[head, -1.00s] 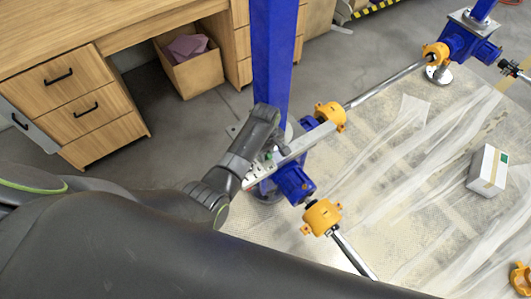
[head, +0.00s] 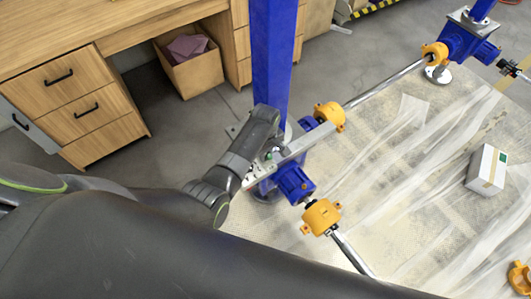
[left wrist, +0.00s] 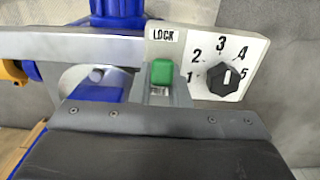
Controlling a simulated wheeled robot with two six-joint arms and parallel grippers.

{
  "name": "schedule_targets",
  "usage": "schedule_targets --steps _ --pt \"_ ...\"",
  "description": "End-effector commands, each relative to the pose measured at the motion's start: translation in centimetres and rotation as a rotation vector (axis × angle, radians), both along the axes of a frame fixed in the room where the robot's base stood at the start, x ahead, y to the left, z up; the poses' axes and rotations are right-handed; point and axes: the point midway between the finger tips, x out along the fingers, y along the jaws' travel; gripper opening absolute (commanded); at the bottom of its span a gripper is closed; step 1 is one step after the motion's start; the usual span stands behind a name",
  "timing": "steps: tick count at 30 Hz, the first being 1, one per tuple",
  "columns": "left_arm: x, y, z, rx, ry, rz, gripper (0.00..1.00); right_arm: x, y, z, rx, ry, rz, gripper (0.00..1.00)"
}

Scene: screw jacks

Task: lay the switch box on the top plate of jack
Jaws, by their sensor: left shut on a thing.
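The near blue jack (head: 293,183) stands beside the blue column, with yellow couplings on either side. A pale grey flat bar (head: 305,143), which looks like its top plate, lies across it and also shows in the left wrist view (left wrist: 70,46). My left gripper (head: 268,155) is at this bar, shut on the switch box. In the left wrist view the box (left wrist: 212,92) is a white panel with LOCK, a green button, a black knob and numbers. It overlaps the bar's end; I cannot tell whether they touch. My gripper mostly hides the box in the head view. My right gripper is out of view.
The blue column (head: 271,60) rises close behind my left gripper. Shafts run from the yellow couplings (head: 321,217). A white carton (head: 487,170) stands on the sheeted floor at right. A wooden desk (head: 90,100) and an open box (head: 190,68) are at upper left.

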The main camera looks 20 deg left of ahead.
Motion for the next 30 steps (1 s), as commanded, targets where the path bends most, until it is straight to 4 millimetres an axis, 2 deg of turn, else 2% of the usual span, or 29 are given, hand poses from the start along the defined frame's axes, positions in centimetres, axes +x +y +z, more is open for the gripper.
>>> schedule_targets --steps 15,30 --pt "0.2 0.0 -1.2 -0.001 -0.006 0.000 0.00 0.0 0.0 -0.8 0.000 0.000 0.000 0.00" --pt "0.2 0.0 -1.2 0.000 -0.004 0.000 0.00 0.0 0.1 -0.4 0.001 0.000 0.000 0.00"
